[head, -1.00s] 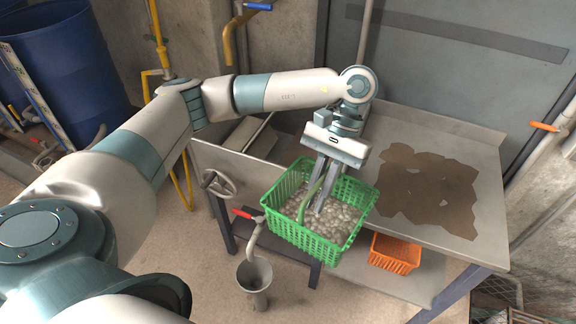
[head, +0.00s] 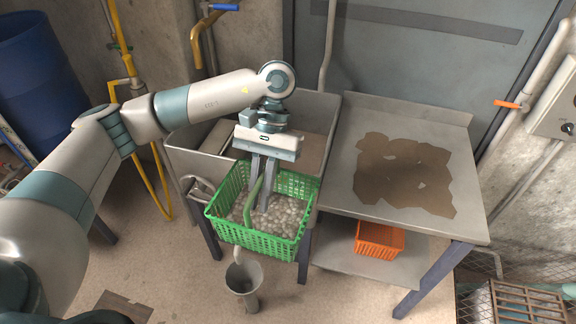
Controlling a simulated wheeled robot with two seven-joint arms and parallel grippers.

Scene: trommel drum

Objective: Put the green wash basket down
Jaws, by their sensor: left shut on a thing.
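The green wash basket (head: 258,240) is full of pale pebbles and hangs roughly level in the middle of the head view. My left gripper (head: 262,208) points down into it and is shut on its green handle. The basket is in front of the metal sink and hides part of its front edge. It appears to be held in the air, left of the metal table. My right gripper is not in view.
The metal table (head: 462,215) at right has a brown wet patch (head: 404,178) and much bare top. An orange basket (head: 379,240) sits on its lower shelf. The sink (head: 318,112) stands behind. A grey funnel-like pipe (head: 244,280) stands on the floor below.

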